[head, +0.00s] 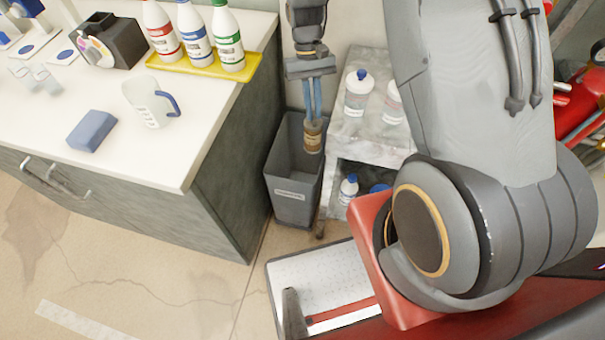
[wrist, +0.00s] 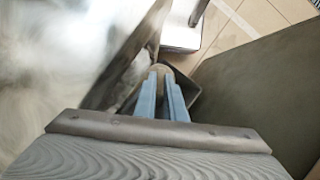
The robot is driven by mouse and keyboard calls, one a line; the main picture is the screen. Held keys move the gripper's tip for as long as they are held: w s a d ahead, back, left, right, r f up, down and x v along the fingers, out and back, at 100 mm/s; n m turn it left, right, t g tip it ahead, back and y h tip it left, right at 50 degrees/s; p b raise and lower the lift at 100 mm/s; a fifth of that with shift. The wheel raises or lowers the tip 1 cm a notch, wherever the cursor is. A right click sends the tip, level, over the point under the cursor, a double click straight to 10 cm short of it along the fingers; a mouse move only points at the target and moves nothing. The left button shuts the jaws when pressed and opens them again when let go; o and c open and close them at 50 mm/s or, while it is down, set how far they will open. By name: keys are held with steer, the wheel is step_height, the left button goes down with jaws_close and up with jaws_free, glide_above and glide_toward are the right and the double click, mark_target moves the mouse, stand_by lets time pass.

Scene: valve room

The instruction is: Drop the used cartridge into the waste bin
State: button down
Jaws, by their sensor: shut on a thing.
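The used cartridge (head: 313,137) is a small brown cylinder with a lighter band. My gripper (head: 313,118) points down with its blue fingers shut on the cartridge's upper end. In the head view the cartridge hangs upright over the opening of the waste bin (head: 290,203), a dark grey open-topped bin with a label on its front. In the wrist view my gripper (wrist: 163,95) shows from behind, with part of the cartridge (wrist: 162,69) beyond the fingertips. A dark bin edge (wrist: 190,84) shows around it. The exact height above the rim is hard to tell.
A white counter (head: 60,125) stands left of the bin, with a yellow tray (head: 205,66) of bottles, a measuring jug (head: 150,103) and a blue sponge (head: 92,131). A grey shelf cart (head: 378,140) with white containers stands close on the bin's right.

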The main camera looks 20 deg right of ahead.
steer(key=w+f+m+y+b, duration=0.1)
steer(key=w+f+m+b, duration=0.3)
steer(key=f+b, duration=0.4)
steer(key=w+f+m+t+y+b, duration=0.1)
steer(key=w+f+m+y+b, duration=0.1)
steer(key=w+f+m+b, duration=0.2)
step_height(320, 180, down, 4)
steer(key=w+b, duration=0.2)
steer(key=b, duration=0.3)
steer(key=shift+d+f+m, duration=0.15)
steer(key=shift+d+m, duration=0.25)
steer(key=c, duration=1.7)
jaws_free()
steer(key=shift+c, duration=0.2)
steer(key=v, duration=0.7)
steer(key=shift+d+r, duration=0.15)
steer(key=shift+r, duration=0.2)
